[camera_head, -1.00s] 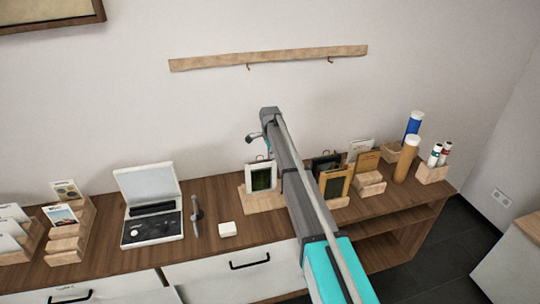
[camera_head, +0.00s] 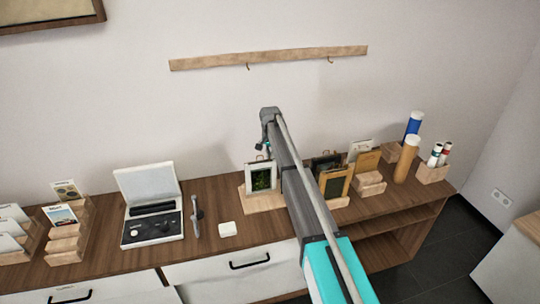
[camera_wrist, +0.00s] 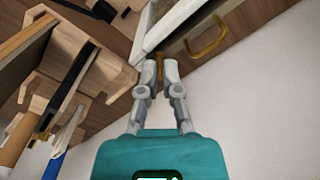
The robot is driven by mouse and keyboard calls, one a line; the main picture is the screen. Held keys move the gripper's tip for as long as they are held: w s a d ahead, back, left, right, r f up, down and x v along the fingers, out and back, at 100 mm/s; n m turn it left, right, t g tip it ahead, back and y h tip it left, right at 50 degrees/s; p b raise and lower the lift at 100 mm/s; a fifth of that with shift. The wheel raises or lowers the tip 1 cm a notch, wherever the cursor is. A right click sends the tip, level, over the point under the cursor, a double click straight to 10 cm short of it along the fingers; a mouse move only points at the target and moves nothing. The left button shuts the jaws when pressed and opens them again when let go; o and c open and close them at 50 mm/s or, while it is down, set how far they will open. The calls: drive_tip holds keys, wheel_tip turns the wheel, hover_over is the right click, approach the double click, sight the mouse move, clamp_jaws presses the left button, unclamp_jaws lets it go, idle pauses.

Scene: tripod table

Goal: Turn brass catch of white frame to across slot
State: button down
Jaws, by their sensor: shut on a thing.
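The white frame (camera_head: 261,178) stands upright on a wooden stand on the sideboard, with a dark green picture in it. In the head view my gripper (camera_head: 267,151) points down at the frame's top; the catch is not discernible there.
Dark and gold frames (camera_head: 335,183) stand right of my arm, near cardboard tubes (camera_head: 406,158). A wooden rail (camera_head: 270,57) with hooks is on the wall.

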drive_tip(key=n, duration=0.4)
drive_tip(key=shift+n, duration=2.2)
drive_tip(key=c, duration=0.8)
unclamp_jaws()
drive_tip(key=shift+m, duration=0.3)
